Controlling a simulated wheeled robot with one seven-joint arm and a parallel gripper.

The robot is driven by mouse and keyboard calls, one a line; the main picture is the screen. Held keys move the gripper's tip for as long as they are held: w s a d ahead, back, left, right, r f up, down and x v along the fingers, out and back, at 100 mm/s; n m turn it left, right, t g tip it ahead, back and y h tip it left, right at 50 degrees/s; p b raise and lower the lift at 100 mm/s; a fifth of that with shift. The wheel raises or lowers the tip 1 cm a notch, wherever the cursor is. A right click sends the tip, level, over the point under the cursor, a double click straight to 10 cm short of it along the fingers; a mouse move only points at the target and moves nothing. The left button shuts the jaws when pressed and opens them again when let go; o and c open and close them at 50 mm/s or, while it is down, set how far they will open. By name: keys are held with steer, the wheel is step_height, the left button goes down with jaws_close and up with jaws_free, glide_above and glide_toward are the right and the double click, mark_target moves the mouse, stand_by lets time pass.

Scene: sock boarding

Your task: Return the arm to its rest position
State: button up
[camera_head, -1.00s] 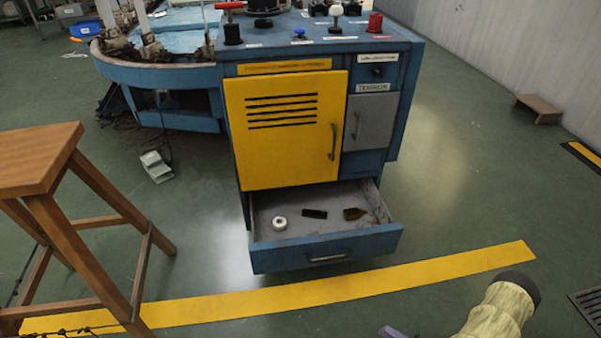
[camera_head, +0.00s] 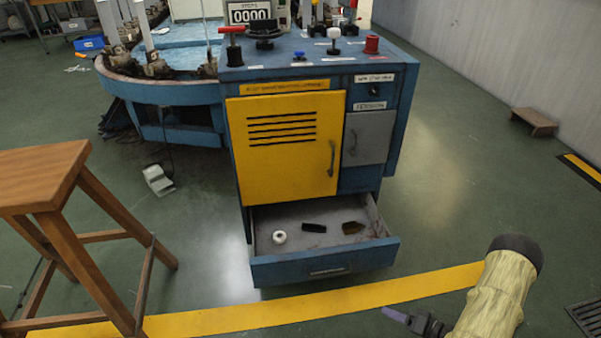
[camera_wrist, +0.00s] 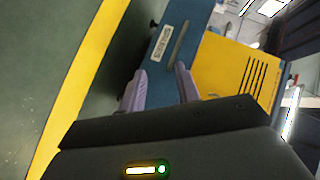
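My arm (camera_head: 497,296), in a pale yellow cover with a dark joint, shows at the lower right of the head view. My gripper (camera_head: 397,314) is at its end, low in that view, with a purple finger pointing left. It is in front of the cabinet, to the right of and nearer than the open drawer. In the wrist view, the two purple fingers of my gripper (camera_wrist: 160,70) stand apart with nothing seen between them. The gripper is open and empty. The rest of the arm is cut off by the picture edge.
A blue cabinet (camera_head: 385,115) with a shut yellow door (camera_head: 285,150) has its bottom drawer (camera_head: 325,268) pulled out, holding a white ring (camera_head: 279,237) and two dark items. A wooden stool (camera_head: 40,175) stands at left. A yellow floor line (camera_head: 300,306) crosses in front.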

steer(key=w+d+r+n+g+h+p, duration=0.1)
steer(key=w+r+h+p, duration=0.15)
steer(key=w+r, duration=0.3)
steer(key=w+d+r+n+h+p, duration=0.1)
steer(key=w+d+r+h, duration=0.1)
steer(key=w+r+h, duration=0.35)
step_height(320, 180, up, 13)
steer(key=a+g+h+p, duration=0.1)
steer(key=a+h+p, duration=0.1)
steer(key=p, duration=0.1)
steer(key=s+a+r+g+h+p, duration=0.15)
steer(key=s+a+r+p, duration=0.35)
steer(key=s+r, duration=0.5)
steer(key=s+a+r+g+p, duration=0.3)
steer(key=s+a+r, duration=0.5)
steer(key=r, duration=0.4)
steer(key=w+p+v, duration=0.2)
steer(key=p+v, duration=0.9)
steer(key=p, duration=0.1)
steer(key=w+r+p+v, duration=0.1)
steer(key=w+p+v, duration=0.2)
steer(key=p+v, duration=0.9)
steer(key=w+r+p+v, duration=0.1)
steer(key=w+p+v, duration=0.2)
steer(key=p+v, duration=0.9)
steer(key=shift+w+d+p, duration=0.25)
steer(key=shift+p, duration=0.1)
steer(key=shift+r, duration=0.1)
